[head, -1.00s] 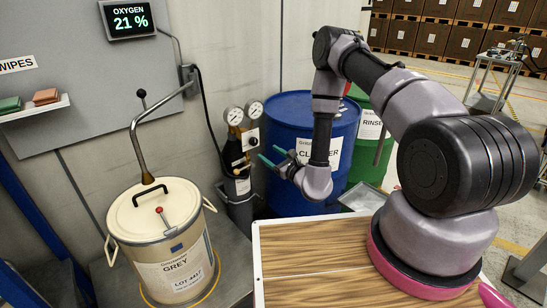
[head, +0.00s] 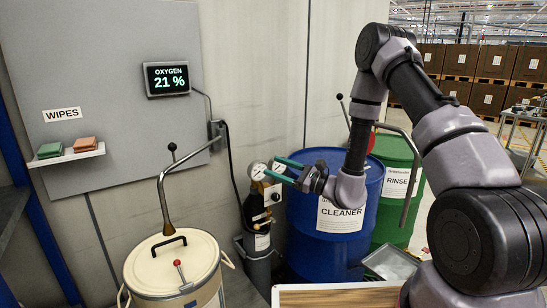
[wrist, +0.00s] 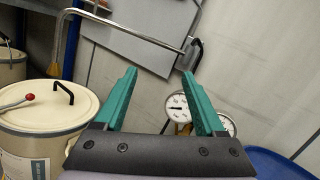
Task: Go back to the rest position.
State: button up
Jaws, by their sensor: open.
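My gripper (head: 283,170) is in front of the blue drum (head: 310,245) and beside the gauges (head: 257,170) in the head view. Its two teal fingers are apart with nothing between them. In the wrist view my gripper (wrist: 158,98) also shows open and empty, with a gauge (wrist: 178,108) behind and below the fingertips. My arm bends up and over from the lower right.
A cream drum (head: 190,262) with a lid stands at lower left, below a bent metal pipe (head: 164,195). A green drum (head: 400,215) is behind the blue one. A wall panel carries an oxygen display (head: 168,79) reading 21 %, and a shelf (head: 70,157) holds wipes.

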jog(key=s+d+r+n+g+h, duration=0.2)
jog(key=s+r+n+g+h, duration=0.2)
jog(key=s+r+n+g, duration=1.05)
jog(key=s+d+r+t+h, duration=0.3)
jog(key=d+t+h, duration=0.1)
jog(key=d, duration=0.3)
jog(key=s+d+r+n+t+h, duration=0.1)
jog(key=s+d+r+t+h, duration=0.2)
jog(key=d, duration=0.3)
jog(key=s+d+r+t+h, duration=0.3)
jog(key=d+r+t+h, duration=0.1)
jog(key=d, duration=0.3)
jog(key=shift+s+d+r+t+h, duration=0.35)
jog(key=shift+r+t+h, duration=0.05)
jog(key=shift+r+t, duration=0.4)
